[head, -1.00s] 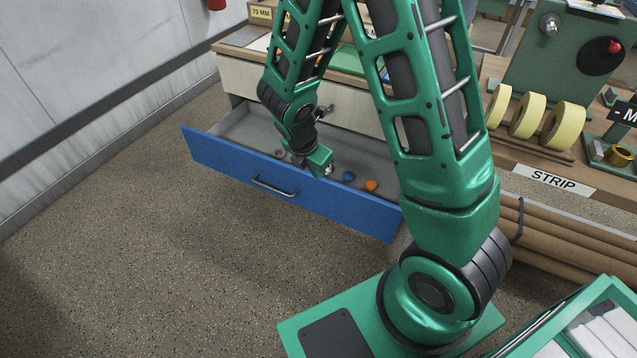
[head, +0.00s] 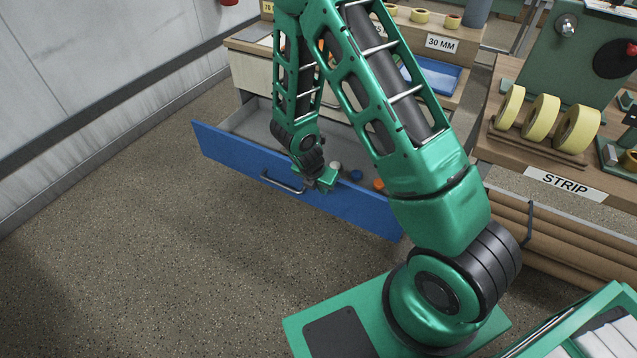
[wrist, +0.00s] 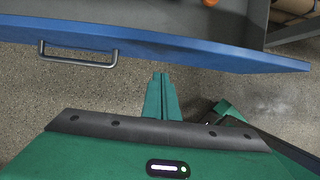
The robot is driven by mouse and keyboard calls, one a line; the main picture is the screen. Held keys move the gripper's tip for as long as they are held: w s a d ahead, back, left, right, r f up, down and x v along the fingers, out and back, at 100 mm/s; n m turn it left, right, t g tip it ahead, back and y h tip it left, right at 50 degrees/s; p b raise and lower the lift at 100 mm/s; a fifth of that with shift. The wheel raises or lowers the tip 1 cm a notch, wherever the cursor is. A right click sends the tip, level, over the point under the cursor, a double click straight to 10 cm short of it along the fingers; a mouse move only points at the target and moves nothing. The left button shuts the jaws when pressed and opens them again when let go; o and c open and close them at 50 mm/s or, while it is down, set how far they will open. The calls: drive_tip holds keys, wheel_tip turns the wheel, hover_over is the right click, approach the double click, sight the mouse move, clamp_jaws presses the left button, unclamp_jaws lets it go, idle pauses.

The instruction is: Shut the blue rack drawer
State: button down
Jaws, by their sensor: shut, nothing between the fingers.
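The blue rack drawer (head: 225,150) stands pulled out, its grey inside showing from above. Its bar handle (head: 283,182) is on the front face and shows in the wrist view (wrist: 78,54), to the left of my fingers. My gripper (head: 325,180) is at the drawer front, right of the handle. In the wrist view my gripper (wrist: 162,80) is shut and empty, with the fingertips close below the blue front (wrist: 200,48). Whether they touch it I cannot tell. My arm hides part of the drawer.
A blue piece (head: 356,175) and an orange piece (head: 378,184) lie in the drawer. A bench with yellow rolls (head: 541,117) and brown tubes (head: 540,235) stands to the right. The speckled floor (head: 150,270) before the drawer is clear.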

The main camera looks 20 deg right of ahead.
drive_tip(key=shift+w+d, duration=0.6)
drive_tip(key=shift+d, duration=0.2)
drive_tip(key=shift+w+d, duration=0.6)
drive_tip(key=shift+d, duration=0.15)
drive_tip(key=shift+r, duration=0.1)
